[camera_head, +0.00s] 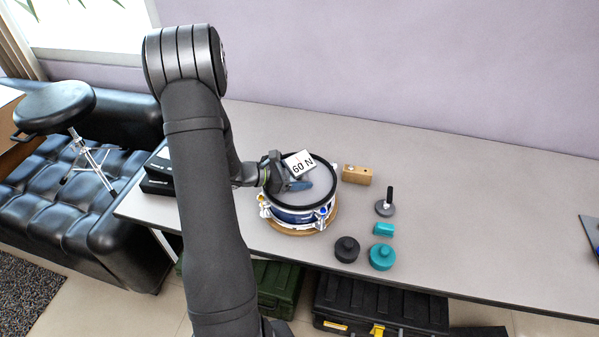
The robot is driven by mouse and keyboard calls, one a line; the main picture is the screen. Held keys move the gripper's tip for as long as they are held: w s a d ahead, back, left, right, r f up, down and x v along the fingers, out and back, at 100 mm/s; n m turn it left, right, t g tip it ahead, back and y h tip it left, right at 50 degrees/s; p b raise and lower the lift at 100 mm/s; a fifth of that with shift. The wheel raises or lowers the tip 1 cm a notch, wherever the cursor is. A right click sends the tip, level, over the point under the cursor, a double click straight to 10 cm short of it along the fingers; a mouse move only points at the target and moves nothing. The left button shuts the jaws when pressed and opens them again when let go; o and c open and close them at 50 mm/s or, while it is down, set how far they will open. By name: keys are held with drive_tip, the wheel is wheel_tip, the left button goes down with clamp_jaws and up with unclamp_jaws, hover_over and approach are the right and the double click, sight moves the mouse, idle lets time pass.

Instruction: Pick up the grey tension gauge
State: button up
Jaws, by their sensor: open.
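A grey disc with an upright black handle, which looks like the grey tension gauge (386,209), stands on the table to the right of the drum. My gripper (289,172) is open over the drum (291,214), to the left of the gauge and well apart from it. A white card reading "60 N" (299,164) shows at the drum's top, close to my fingers. I cannot tell whether the fingers touch the card or the drum. My arm hides part of the table at left.
Near the gauge are a wooden block (357,175), a small teal block (383,229), a black knobbed weight (347,249) and a teal knobbed weight (382,257). The drum stands on a round wooden base (333,219).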

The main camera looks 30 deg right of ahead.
drive_tip(key=shift+d+f, duration=0.15)
drive_tip(key=shift+d, duration=0.15)
drive_tip(key=c, duration=1.3)
drive_tip(key=shift+a, duration=0.1)
clamp_jaws()
drive_tip(key=shift+s+f, duration=0.1)
